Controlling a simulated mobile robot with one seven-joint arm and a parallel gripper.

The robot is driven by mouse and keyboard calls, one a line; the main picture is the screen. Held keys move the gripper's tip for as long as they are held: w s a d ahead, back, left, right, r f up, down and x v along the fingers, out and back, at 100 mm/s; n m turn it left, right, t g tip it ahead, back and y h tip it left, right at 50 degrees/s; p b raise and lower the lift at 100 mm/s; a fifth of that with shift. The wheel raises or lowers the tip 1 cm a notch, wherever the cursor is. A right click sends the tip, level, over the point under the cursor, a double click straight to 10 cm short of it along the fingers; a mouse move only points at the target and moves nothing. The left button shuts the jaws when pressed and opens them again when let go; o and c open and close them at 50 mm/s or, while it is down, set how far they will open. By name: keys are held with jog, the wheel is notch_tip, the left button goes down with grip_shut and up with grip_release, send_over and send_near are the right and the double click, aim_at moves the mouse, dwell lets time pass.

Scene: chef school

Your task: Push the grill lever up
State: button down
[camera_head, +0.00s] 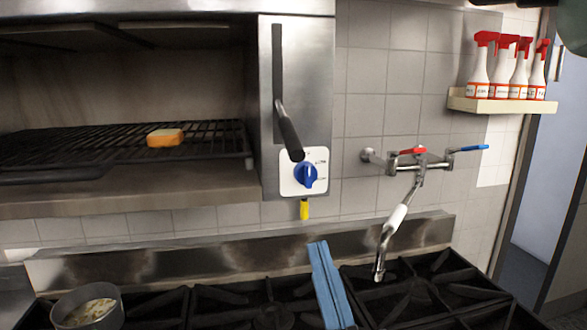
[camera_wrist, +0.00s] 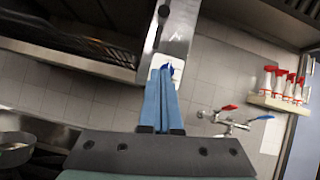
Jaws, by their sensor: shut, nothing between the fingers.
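The grill lever (camera_head: 289,132) is a black-handled metal rod on the steel panel right of the grill opening. It angles out from the low end of a dark vertical slot (camera_head: 278,62), and its handle end hangs just above the blue dial (camera_head: 305,174). My gripper (camera_head: 318,244) has two blue fingers pressed together, with nothing between them. It points upward below the dial, apart from the lever. In the wrist view my gripper (camera_wrist: 162,70) overlaps the dial's white plate (camera_wrist: 155,70). A dark part near the top there may be the lever, but I cannot tell.
Bread (camera_head: 165,138) lies on the grill rack (camera_head: 70,150). A wall tap (camera_head: 420,160) with red and blue handles is to the right. Spray bottles stand on a shelf (camera_head: 500,104). A pot (camera_head: 87,306) sits on the stove (camera_head: 420,300) below. A yellow piece (camera_head: 304,210) hangs under the dial.

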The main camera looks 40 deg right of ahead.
jog(key=p, duration=0.9)
send_near(283, 119)
jog(key=shift+w+d+f, duration=0.15)
jog(key=shift+w+d, duration=0.95)
jog(key=shift+w, duration=0.35)
jog(key=shift+d, duration=0.1)
